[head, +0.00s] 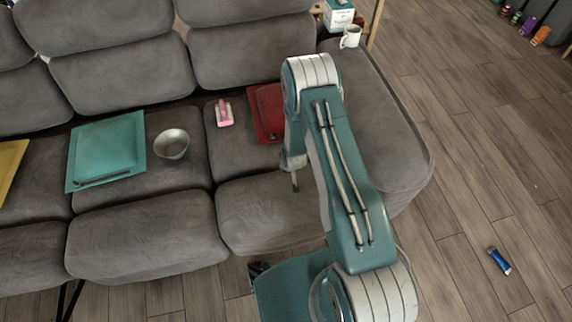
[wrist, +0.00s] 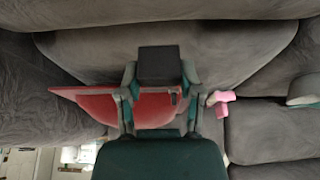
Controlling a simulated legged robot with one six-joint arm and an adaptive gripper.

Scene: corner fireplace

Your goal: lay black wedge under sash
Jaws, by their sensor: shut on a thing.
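My gripper (wrist: 158,80) is shut on the black wedge (wrist: 160,64), a dark block held between the two fingertips in the wrist view. In the head view, part of my gripper (head: 294,172) shows beside my arm, above the right part of the grey sofa; the wedge cannot be made out there. I cannot make out a sash in either view.
On the sofa (head: 135,240) lie a red tray (head: 268,108), a pink-and-white item (head: 224,113), a metal bowl (head: 171,144), a teal tray (head: 108,150) and a yellow item (head: 10,165). A white mug (head: 350,37) stands behind. A blue can (head: 499,261) lies on open floor.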

